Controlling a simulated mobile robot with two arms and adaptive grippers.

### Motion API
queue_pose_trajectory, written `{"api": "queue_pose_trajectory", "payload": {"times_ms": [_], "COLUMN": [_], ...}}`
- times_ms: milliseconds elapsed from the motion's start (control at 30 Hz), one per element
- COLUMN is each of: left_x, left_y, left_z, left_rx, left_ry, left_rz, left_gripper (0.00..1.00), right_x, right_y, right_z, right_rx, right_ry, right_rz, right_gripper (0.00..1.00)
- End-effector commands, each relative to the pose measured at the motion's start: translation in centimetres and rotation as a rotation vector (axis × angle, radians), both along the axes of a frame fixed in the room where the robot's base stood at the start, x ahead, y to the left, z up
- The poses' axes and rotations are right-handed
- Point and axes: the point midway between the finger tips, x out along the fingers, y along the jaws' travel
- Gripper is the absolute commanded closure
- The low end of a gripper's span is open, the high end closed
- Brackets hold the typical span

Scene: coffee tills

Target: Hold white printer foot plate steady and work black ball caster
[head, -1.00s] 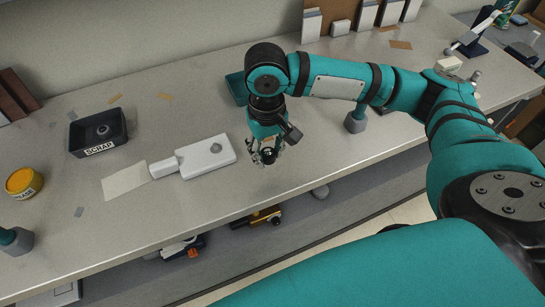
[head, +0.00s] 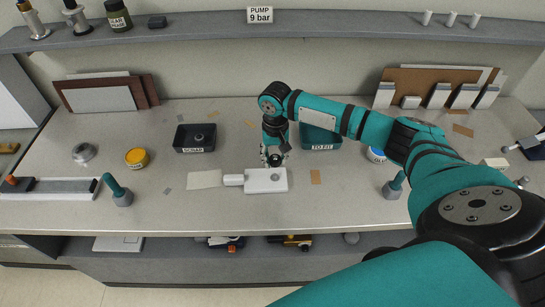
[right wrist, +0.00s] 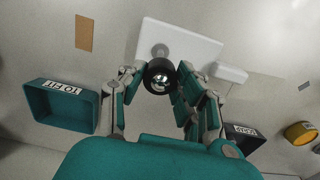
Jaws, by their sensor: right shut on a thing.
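The white printer foot plate (head: 258,181) lies flat on the bench, its narrow tab pointing left. It carries a round grey spot (head: 275,177), also visible on the plate in the right wrist view (right wrist: 200,45). My right gripper (head: 274,158) points down at the plate's back edge. It is shut on the black ball caster (right wrist: 160,76), whose shiny ball faces the wrist camera. In the right wrist view the caster appears just beside the grey spot and overlaps the plate's edge; I cannot tell whether they touch. My left gripper is out of view, and nothing visible holds the plate.
A black SCRAP tray (head: 194,138) holding a round part stands behind left, and a teal TO FIT tray (head: 320,138) behind right. A yellow tin (head: 137,158) and a teal-handled tool (head: 118,190) are left. The front bench strip is clear.

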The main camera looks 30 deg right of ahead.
Motion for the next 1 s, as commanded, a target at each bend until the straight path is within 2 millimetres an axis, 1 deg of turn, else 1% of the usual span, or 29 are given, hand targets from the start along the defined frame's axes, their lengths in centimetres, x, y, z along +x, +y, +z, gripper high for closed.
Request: {"api": "queue_pose_trajectory", "payload": {"times_ms": [67, 167, 267, 433, 500, 600, 667, 900, 1000], "left_x": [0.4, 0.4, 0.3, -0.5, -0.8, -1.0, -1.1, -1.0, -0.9], "left_y": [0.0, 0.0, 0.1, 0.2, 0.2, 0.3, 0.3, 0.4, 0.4], "left_z": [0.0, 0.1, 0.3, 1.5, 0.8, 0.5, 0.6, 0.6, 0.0], "left_rx": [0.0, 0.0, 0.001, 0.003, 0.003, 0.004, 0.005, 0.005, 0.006], "left_ry": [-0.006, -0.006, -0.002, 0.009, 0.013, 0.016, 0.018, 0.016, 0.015], "left_rz": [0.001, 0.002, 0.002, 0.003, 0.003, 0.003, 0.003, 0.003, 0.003], "left_gripper": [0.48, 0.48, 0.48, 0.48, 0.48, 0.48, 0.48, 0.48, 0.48], "right_x": [0.0, 0.0, 0.0, -0.1, -0.1, -0.1, 0.0, 0.0, -0.1], "right_y": [0.0, 0.0, 0.1, 0.1, 0.1, 0.1, 0.1, 0.1, 1.0], "right_z": [0.0, 0.0, 0.1, 0.3, -0.8, -1.8, -1.5, -1.5, -1.4], "right_rx": [0.0, 0.0, 0.001, 0.002, -0.001, -0.001, 0.0, 0.0, 0.001], "right_ry": [0.0, 0.0, 0.001, 0.003, 0.003, 0.003, 0.0, 0.0, -0.002], "right_rz": [0.0, 0.0, 0.0, -0.003, -0.003, -0.002, -0.002, -0.001, 0.015], "right_gripper": [0.95, 0.95, 0.95, 0.95, 0.95, 0.95, 0.95, 0.95, 0.95]}}
